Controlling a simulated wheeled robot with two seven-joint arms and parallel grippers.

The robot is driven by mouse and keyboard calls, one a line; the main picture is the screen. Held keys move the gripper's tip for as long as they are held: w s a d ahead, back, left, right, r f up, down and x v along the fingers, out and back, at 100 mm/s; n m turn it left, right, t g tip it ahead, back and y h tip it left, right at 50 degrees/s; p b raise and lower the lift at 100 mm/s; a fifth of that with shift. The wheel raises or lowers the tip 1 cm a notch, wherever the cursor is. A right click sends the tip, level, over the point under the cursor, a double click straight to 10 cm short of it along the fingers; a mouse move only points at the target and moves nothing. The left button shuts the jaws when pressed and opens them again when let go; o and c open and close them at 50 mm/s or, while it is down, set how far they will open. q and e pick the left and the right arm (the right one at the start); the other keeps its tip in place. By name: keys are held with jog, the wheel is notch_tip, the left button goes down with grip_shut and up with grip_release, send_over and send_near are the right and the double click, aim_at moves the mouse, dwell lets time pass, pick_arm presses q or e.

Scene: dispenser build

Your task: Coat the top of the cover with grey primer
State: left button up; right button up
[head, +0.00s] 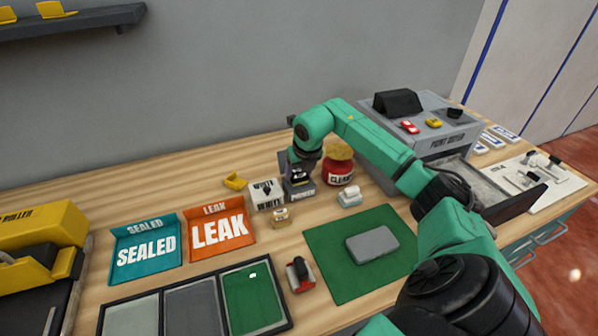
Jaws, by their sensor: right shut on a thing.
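The cover (372,243) is a flat grey plate with rounded corners, lying on a green mat (325,262). Its visible top looks plain grey. My right arm reaches over the bench, and my right gripper (299,178) points down behind the mat, left of the red jar. It is shut on a small dark grey block (300,190); the fingers hide much of it. A framed tray (158,292) at the front has pale, grey and green sections. A small roller (299,272) with a dark and red body lies between tray and mat. My left gripper is out of view.
A teal SEALED tray (146,250) and an orange LEAK tray (220,229) stand left. A red jar (338,172) with a sponge, a white block (349,196) and a small tan block (281,217) are near the gripper. A grey machine (425,130) stands back right.

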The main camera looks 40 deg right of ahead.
jog(key=shift+s+f, duration=0.1)
jog(key=shift+f, duration=0.25)
dwell(0.6)
jog(key=o, duration=1.3)
jog(key=shift+r+p, duration=2.7)
jog(key=shift+r, duration=1.15)
grip_shut()
